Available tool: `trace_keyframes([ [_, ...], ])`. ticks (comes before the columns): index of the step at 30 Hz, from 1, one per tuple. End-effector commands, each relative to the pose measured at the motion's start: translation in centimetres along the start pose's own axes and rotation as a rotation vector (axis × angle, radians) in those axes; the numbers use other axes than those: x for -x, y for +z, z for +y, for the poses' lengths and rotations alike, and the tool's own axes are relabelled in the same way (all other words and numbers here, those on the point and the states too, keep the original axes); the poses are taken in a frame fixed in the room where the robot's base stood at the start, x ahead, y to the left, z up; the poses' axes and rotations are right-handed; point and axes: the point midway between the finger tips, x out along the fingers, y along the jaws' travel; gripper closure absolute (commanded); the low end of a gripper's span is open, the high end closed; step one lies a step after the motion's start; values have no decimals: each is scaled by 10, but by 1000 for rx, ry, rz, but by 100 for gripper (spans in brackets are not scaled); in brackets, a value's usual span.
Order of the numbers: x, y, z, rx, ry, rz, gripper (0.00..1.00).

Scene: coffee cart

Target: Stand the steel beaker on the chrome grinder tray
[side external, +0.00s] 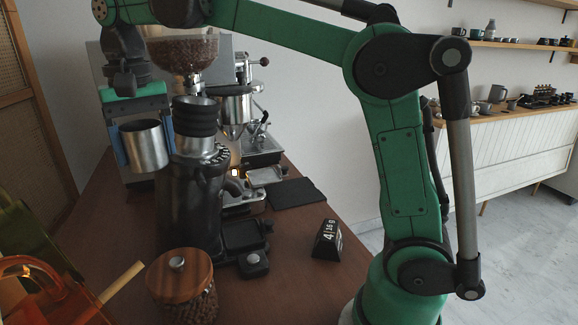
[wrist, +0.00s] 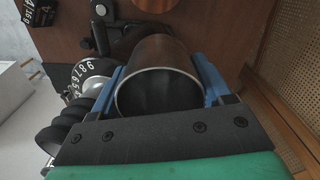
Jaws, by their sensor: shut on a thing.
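The steel beaker (side external: 148,148) is held upright between the blue pads of my gripper (side external: 143,138), left of the black grinder (side external: 190,205) and well above the table. In the wrist view my gripper (wrist: 160,78) has one blue pad on each side of the beaker (wrist: 160,70), whose open mouth faces the camera and looks dark inside. A small shiny metal tray (side external: 265,177) sits behind and right of the black grinder; I take it for the chrome grinder tray, but cannot be sure. Nothing is seen standing on it. The tray is not clear in the wrist view.
The black grinder's top stands close to the right of the beaker. A wooden-lidded jar (side external: 181,285), a black flip clock (side external: 327,240) and a dark mat (side external: 297,193) are on the table (side external: 290,275). An espresso machine (side external: 260,140) and a bean hopper (side external: 185,52) stand behind.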

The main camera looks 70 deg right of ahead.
Motion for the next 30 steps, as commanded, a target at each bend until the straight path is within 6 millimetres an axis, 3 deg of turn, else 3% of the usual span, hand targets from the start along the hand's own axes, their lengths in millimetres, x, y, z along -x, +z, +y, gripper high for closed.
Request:
trace_keyframes([
  [3, -18, -2, -35, 218, 0, 0, 83],
  [10, -42, 1, -74, 486, 0, 0, 83],
  [17, -77, 1, -78, 527, 0, 0, 83],
  [30, -188, 0, -78, 523, 0, 0, 83],
])
